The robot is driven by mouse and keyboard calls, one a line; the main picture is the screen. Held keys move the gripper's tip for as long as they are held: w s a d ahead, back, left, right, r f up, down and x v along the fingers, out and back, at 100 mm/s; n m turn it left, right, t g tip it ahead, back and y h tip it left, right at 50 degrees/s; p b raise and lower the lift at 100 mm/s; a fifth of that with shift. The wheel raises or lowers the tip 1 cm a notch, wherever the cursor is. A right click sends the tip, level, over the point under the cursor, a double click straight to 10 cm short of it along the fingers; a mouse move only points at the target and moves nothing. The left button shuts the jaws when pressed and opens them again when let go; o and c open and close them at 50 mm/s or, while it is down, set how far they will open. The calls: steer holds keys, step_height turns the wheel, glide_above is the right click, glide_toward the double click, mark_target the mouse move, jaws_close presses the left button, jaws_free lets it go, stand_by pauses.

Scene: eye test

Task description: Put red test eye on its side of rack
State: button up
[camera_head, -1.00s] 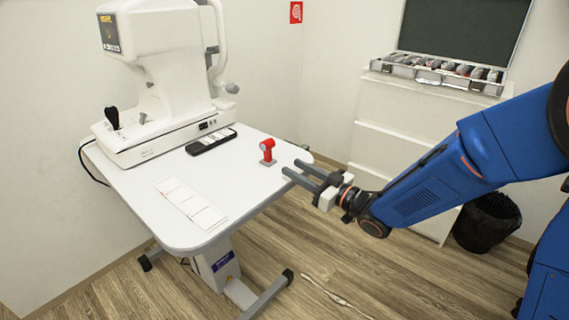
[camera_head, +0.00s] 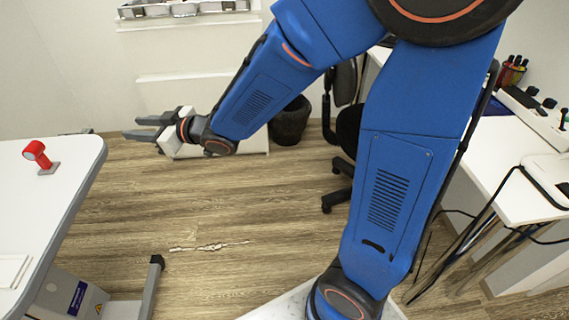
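The red test eye (camera_head: 36,152) stands upright on a small grey base on the white table (camera_head: 68,190) at the left. My gripper (camera_head: 130,127) is to the right of the table's edge, over the floor in the picture. Its two dark fingers are apart with nothing between them. The test eye is left of the fingertips, clear of them. A flat white piece (camera_head: 12,270) lies on the table at the left edge, mostly cut off; I cannot tell if it is the rack.
A white drawer cabinet (camera_head: 185,48) with a metal case (camera_head: 185,8) stands at the back. A black bin (camera_head: 291,122) and a chair (camera_head: 350,130) stand behind my arm. A white desk (camera_head: 500,190) is at the right. The wooden floor (camera_head: 230,205) between is mostly clear.

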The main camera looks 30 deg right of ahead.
steer(key=s+d+m+h, duration=0.3)
steer(key=s+d+h, duration=0.15)
steer(key=d, duration=0.85)
steer(key=s+d+m+h, duration=0.35)
steer(key=d+h, duration=0.25)
steer(key=d, duration=0.7)
steer(key=s+d+f+m+g, duration=0.1)
steer(key=s+d+m+g, duration=0.1)
steer(key=s, duration=0.9)
steer(key=s+d+f+m+g+h, duration=0.1)
steer(key=s+d+g, duration=0.3)
steer(key=s, duration=0.7)
steer(key=shift+s+d+f+m, duration=0.25)
steer(key=shift+d+f+m, duration=0.2)
steer(key=shift+d, duration=0.25)
steer(key=shift+c, duration=0.4)
